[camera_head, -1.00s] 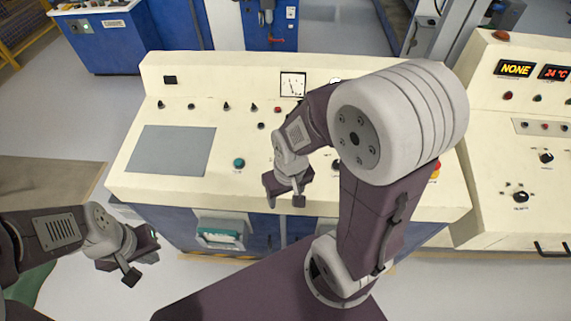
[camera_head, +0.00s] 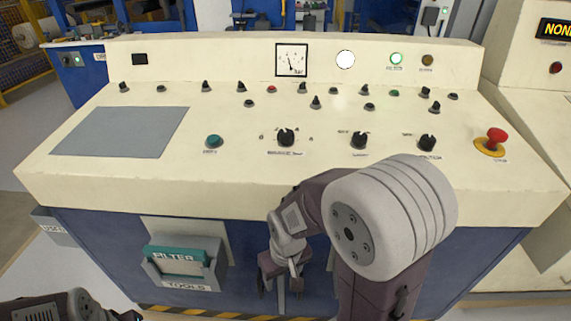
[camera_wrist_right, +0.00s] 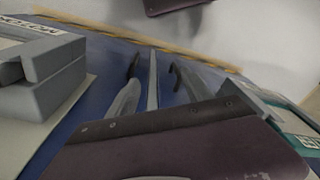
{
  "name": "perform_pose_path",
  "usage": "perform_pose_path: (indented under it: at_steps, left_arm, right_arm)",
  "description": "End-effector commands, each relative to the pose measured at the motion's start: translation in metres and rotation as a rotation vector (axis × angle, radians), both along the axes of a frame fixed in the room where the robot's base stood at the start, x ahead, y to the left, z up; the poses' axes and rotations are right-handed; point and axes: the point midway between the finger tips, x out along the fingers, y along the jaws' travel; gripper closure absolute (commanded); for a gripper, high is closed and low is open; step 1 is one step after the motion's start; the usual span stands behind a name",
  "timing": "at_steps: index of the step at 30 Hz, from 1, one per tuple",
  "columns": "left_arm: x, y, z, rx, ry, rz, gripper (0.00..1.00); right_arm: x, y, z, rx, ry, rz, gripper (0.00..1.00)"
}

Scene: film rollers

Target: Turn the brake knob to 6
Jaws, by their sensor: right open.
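Three larger black knobs stand in a row on the cream console's (camera_head: 230,180) sloped top: a left one (camera_head: 286,138), a middle one (camera_head: 360,140) and a right one (camera_head: 427,142). Their labels are too small to read surely, so I cannot tell which is the brake knob. The left knob has a number scale around it. My right gripper (camera_head: 281,284) is open and empty, low in front of the console's blue front, below the knobs and apart from them. My left gripper (camera_head: 132,316) is almost wholly cut off at the bottom edge.
A red emergency button (camera_head: 497,138) and a teal button (camera_head: 214,142) flank the knobs. Smaller switches, a bar gauge (camera_head: 291,60) and lamps lie behind. A grey holder (camera_head: 184,270) with a green filter label juts from the front. The console's front strip is clear.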

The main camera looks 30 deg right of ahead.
Motion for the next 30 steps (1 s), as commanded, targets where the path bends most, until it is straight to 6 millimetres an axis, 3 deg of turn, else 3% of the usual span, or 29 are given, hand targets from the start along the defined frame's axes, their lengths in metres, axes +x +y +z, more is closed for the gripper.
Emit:
perform_pose_path:
  at_steps: [1, 3, 15, 17, 26, 30]
  left_arm:
    - [0.000, 0.000, -0.025, 0.000, -0.001, 0.000, 1.00]
    - [0.000, 0.000, -0.039, 0.000, -0.001, 0.000, 1.00]
    - [0.000, 0.000, -0.101, 0.000, -0.001, 0.000, 1.00]
    - [0.000, 0.000, -0.075, 0.000, 0.001, 0.000, 1.00]
    - [0.000, 0.000, -0.018, 0.000, -0.001, 0.000, 1.00]
    - [0.000, 0.000, 0.019, 0.000, -0.001, 0.000, 1.00]
  right_arm:
    - [0.000, 0.000, -0.025, 0.000, 0.000, 0.000, 0.41]
    - [0.000, 0.000, -0.039, 0.000, 0.000, 0.000, 0.41]
    - [0.000, 0.000, -0.102, 0.000, 0.000, 0.000, 0.41]
    - [0.001, 0.000, -0.075, 0.000, -0.003, 0.000, 0.41]
    - [0.003, -0.001, -0.017, -0.003, -0.015, 0.002, 0.41]
    - [0.005, -0.002, 0.020, -0.003, -0.023, 0.003, 0.41]
